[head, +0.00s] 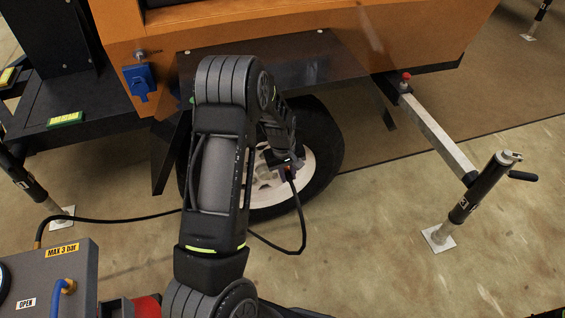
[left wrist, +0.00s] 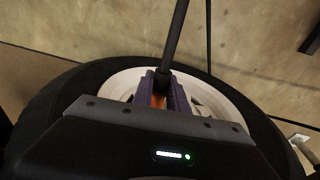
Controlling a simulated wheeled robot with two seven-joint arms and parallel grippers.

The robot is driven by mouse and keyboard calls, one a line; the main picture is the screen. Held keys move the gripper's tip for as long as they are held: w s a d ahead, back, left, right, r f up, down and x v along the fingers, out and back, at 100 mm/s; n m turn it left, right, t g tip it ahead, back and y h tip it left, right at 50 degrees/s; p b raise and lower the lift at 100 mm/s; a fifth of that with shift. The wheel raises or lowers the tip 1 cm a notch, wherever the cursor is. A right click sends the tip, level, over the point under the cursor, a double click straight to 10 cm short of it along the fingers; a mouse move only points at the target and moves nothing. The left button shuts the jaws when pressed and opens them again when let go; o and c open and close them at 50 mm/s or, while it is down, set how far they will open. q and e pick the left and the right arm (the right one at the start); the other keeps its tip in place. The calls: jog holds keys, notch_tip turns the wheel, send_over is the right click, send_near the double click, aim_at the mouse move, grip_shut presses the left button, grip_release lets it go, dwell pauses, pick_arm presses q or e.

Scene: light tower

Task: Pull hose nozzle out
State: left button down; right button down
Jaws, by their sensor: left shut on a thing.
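My left gripper (head: 285,163) is in front of the wheel (head: 322,160). It is shut on the hose nozzle, whose orange part (left wrist: 159,101) shows between the purple fingers (left wrist: 160,92) in the left wrist view. The black hose (head: 302,222) hangs from the nozzle and loops back along the floor to the grey box (head: 50,275). The white rim (left wrist: 115,85) lies right behind the fingers in the left wrist view. The nozzle's tip is hidden, so I cannot tell whether it touches the wheel's valve. My right gripper is not in view.
The orange trailer body (head: 300,28) and a dark fender plate (head: 280,62) overhang the wheel. A stabilizer leg (head: 470,195) stands at right on a bar (head: 437,135). A blue connector (head: 139,82) hangs at left. The floor at front right is clear.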

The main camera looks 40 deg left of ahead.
pick_arm(q)
jog(key=shift+s+d, duration=0.15)
jog(key=shift+d, duration=0.1)
dwell(0.6)
jog(key=s+d+p, duration=0.1)
jog(key=d, duration=0.1)
jog(key=s+d+p, duration=0.1)
jog(key=shift+s+d, duration=0.35)
jog(key=shift+d, duration=0.05)
dwell(0.5)
dwell(0.5)
